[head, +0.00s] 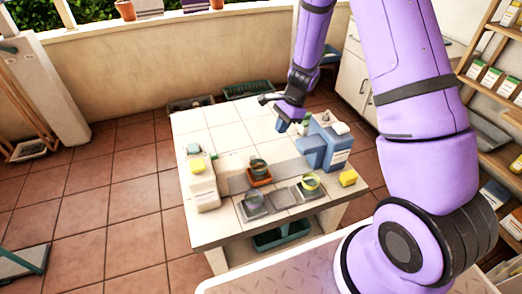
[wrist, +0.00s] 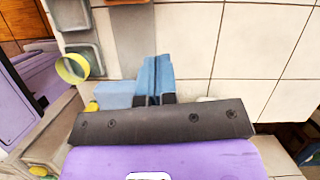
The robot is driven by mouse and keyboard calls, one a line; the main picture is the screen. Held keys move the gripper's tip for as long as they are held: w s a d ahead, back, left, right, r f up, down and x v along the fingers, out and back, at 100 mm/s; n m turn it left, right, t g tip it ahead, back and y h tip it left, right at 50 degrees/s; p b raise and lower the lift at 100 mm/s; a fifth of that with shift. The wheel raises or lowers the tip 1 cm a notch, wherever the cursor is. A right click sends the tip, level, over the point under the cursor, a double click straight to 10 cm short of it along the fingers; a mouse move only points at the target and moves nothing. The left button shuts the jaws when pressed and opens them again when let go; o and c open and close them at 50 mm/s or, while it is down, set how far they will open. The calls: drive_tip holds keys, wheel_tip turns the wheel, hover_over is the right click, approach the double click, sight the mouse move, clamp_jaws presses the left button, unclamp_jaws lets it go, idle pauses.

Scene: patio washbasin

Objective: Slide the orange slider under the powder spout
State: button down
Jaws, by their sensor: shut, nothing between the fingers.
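The orange slider (head: 260,182) sits on a grey strip on the tiled table, with a small dark cup (head: 258,166) on it. In the wrist view only part of the orange slider (wrist: 126,2) shows at the top edge. The blue dispenser (head: 314,148), apparently the one with the powder spout, stands to the right of the slider; its light blue top (wrist: 113,95) shows in the wrist view. I cannot make out the spout opening. My gripper (head: 282,126) is shut and empty above the table, behind the slider and left of the dispenser's top; its blue fingertips (wrist: 157,72) are together.
A pale box (head: 203,185) stands at the left edge. The table's back left (head: 205,135) is clear.

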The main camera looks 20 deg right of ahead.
sight(252, 157)
drive_tip(key=shift+m, duration=0.8)
drive_tip(key=x, duration=0.9)
drive_tip(key=shift+w+d+f, duration=0.15)
drive_tip(key=shift+w+d, duration=0.1)
drive_tip(key=shift+d, duration=0.05)
drive_tip(key=a, duration=0.3)
drive_tip(key=shift+a+f, duration=0.1)
drive_tip(key=shift+f, duration=0.1)
drive_tip(key=shift+a, duration=0.55)
drive_tip(key=shift+a, duration=0.1)
drive_tip(key=a, duration=0.3)
drive_tip(key=shift+a, duration=0.4)
drive_tip(key=shift+w+d, duration=0.1)
drive_tip(key=shift+d, duration=0.05)
